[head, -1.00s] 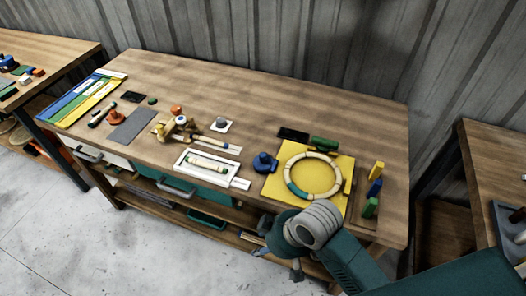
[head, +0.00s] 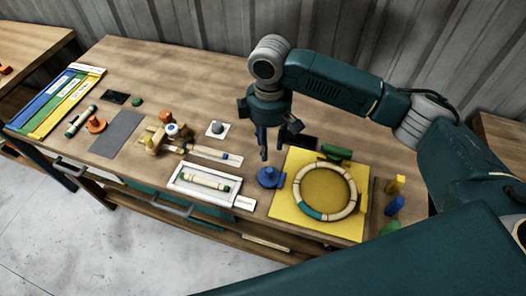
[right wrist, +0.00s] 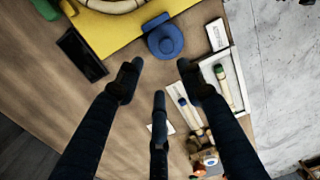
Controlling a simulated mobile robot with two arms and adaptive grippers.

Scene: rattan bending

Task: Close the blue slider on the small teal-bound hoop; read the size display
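The small hoop (head: 354,190) is a pale ring with a teal binding at its lower left, lying on a yellow board (head: 283,213). The blue slider (head: 268,178), a round knob on a block, sits at the board's left edge; it also shows in the right wrist view (right wrist: 165,42), beyond the fingertips. A dark display (head: 302,142) lies behind the board; I cannot read any figure on it. My right gripper (head: 276,148) is open and empty above the table, behind the slider; its spread fingers show in the right wrist view (right wrist: 158,85). My left gripper is out of view.
A green block (head: 336,152) stands at the board's back edge. Yellow (head: 396,184), blue (head: 394,206) and green blocks stand on the right. A white tray (head: 178,184) with a rod lies left of the slider. A grey mat (head: 117,134) lies farther left.

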